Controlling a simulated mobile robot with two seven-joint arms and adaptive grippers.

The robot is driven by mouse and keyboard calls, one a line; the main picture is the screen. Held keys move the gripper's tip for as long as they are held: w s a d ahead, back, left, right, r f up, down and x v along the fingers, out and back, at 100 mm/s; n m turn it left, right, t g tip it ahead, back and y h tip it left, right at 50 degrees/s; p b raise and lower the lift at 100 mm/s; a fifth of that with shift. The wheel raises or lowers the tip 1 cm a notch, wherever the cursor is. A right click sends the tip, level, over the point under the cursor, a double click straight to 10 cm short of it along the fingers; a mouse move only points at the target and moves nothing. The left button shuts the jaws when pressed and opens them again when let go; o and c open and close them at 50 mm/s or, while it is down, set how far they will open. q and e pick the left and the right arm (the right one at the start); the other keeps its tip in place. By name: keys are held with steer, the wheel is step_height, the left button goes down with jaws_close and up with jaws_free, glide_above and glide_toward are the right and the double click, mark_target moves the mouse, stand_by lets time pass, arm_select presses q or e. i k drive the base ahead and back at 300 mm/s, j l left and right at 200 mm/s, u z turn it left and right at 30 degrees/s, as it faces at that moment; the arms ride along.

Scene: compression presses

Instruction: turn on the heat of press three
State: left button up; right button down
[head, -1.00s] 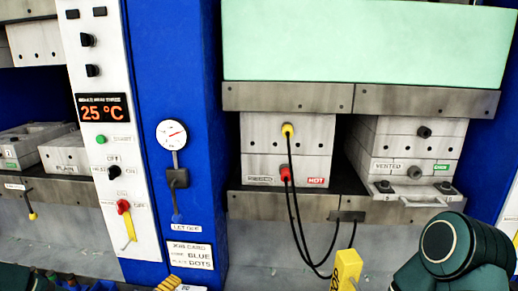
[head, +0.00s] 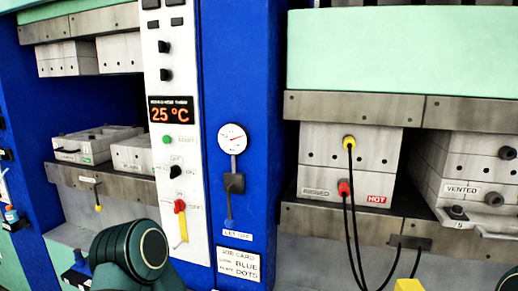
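The white control panel (head: 178,90) of a press stands left of centre in the head view. Its orange display (head: 171,111) reads 25 °C; the small heading above seems to end in "THREE". Below it are a green button (head: 167,140) labelled START, a black rotary knob (head: 175,172) with OFF above and ON beside it, and a red-knobbed lever (head: 180,207) over a yellow strip. I cannot tell the knob's exact setting. A dark green arm link of mine (head: 130,252) is at the bottom left, below and left of the panel. Neither gripper shows.
A dial gauge (head: 233,138) and a job card (head: 238,262) are on the blue column right of the panel. Farther right, black cables (head: 352,215) hang from a mould labelled HOT (head: 350,160). More moulds (head: 95,145) sit on the left press.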

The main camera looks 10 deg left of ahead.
mark_target(175, 171)
steer(key=u, duration=1.05)
